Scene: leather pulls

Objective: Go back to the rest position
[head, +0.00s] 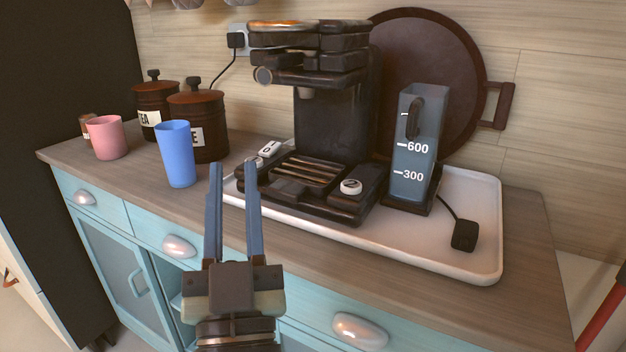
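My gripper (232,190) is in the head view, low in the middle, with its two long blue-grey fingers pointing up toward the counter. The fingers are apart and I see nothing between them. In the picture it overlaps the front edge of the wooden counter (530,240), in front of the coffee machine and to the right of a blue cup (175,155). I cannot tell its exact height over the counter.
The dark coffee machine (325,130) and a water container (415,145) stand on a white tray (480,265). A pink cup (106,138) and brown canisters (200,125) stand at the left. Blue drawers with rounded pulls (360,331) lie below the counter.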

